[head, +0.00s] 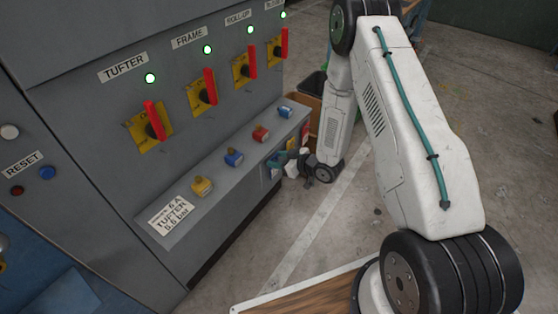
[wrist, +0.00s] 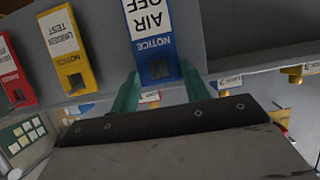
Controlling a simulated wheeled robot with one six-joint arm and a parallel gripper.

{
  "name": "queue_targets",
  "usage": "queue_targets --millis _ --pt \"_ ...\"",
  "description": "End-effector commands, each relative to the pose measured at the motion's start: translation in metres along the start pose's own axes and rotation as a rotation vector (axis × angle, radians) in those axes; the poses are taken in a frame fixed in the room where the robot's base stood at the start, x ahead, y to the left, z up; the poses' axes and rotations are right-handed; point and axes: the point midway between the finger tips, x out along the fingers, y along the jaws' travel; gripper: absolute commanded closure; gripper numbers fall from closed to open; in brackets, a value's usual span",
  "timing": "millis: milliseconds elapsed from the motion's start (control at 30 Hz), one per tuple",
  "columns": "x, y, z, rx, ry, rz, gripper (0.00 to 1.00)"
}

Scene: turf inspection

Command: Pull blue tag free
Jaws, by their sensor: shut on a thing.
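The tag is in line with a yellow "UNDER TEST" tag (wrist: 70,55) and a red tag (wrist: 15,75), against a grey surface.
The grey machine (head: 110,160) carries red-handled switches (head: 154,120) under lit green lamps. Its ledge holds a yellow knob (head: 202,186), a red knob (head: 261,133) and blue ones (head: 234,158). A brown box (head: 311,86) stands behind my wrist. Open floor (head: 350,240) lies to the right.

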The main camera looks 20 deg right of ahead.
Motion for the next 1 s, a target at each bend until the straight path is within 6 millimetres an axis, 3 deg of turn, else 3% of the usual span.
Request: queue_targets --millis 1000 --pt "-0.022 0.0 0.005 0.001 0.0 0.001 0.76"
